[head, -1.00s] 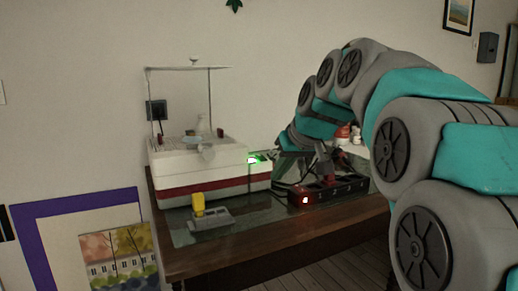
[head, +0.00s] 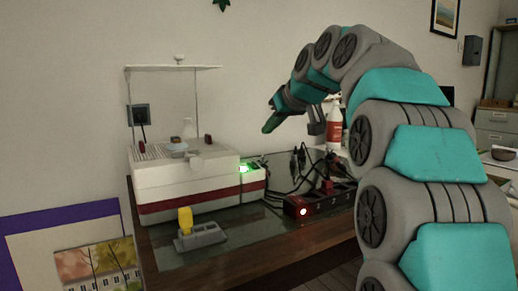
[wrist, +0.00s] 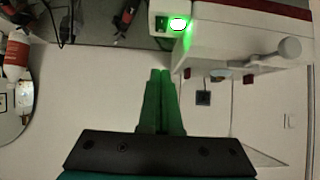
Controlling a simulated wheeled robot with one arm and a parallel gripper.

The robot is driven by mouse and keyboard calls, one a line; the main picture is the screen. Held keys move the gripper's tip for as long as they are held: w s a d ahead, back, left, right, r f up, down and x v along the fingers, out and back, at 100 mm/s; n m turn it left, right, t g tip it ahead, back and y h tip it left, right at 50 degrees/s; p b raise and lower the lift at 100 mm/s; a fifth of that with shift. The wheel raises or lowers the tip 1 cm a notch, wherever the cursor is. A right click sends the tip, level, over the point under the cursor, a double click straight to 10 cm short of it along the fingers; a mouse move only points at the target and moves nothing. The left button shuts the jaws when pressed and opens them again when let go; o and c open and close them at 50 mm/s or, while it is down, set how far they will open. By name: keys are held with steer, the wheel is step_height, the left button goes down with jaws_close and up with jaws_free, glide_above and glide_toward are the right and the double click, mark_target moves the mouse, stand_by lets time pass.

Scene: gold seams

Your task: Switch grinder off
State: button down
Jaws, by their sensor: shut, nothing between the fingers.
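The grinder (head: 185,180) is a white box with a dark red stripe, standing on the dark table. A green light (head: 244,168) glows at its right end; it also shows bright at the top of the wrist view (wrist: 178,24). My gripper (head: 268,128) is raised above and to the right of this light, apart from the grinder. Its green fingers (wrist: 161,72) are together and empty in the wrist view, pointing towards the lit end with a gap between.
A black power strip (head: 322,200) with a red light and several plugged cables lies right of the grinder. A yellow piece on a grey base (head: 200,232) stands in front. A red and white bottle (head: 334,128) stands behind my arm. A clear plate on posts (head: 172,68) rises above the grinder.

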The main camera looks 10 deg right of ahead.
glide_above(252, 164)
steer(key=s, duration=0.3)
steer(key=f, duration=0.3)
steer(key=d+f, duration=0.1)
steer(key=f, duration=0.1)
steer(key=shift+f, duration=0.25)
steer(key=f, duration=0.2)
steer(key=w, duration=0.1)
steer(key=shift+a+f, duration=0.25)
steer(key=shift+f, duration=0.95)
steer(key=shift+w, duration=0.1)
steer(key=shift+w+r+p, duration=0.1)
steer(key=shift+p, duration=0.5)
steer(key=shift+f, duration=0.3)
steer(key=shift+w+a+r, duration=0.1)
steer(key=shift+w+a+r+p, duration=0.2)
steer(key=shift+w+p, duration=0.3)
steer(key=shift+w, duration=0.1)
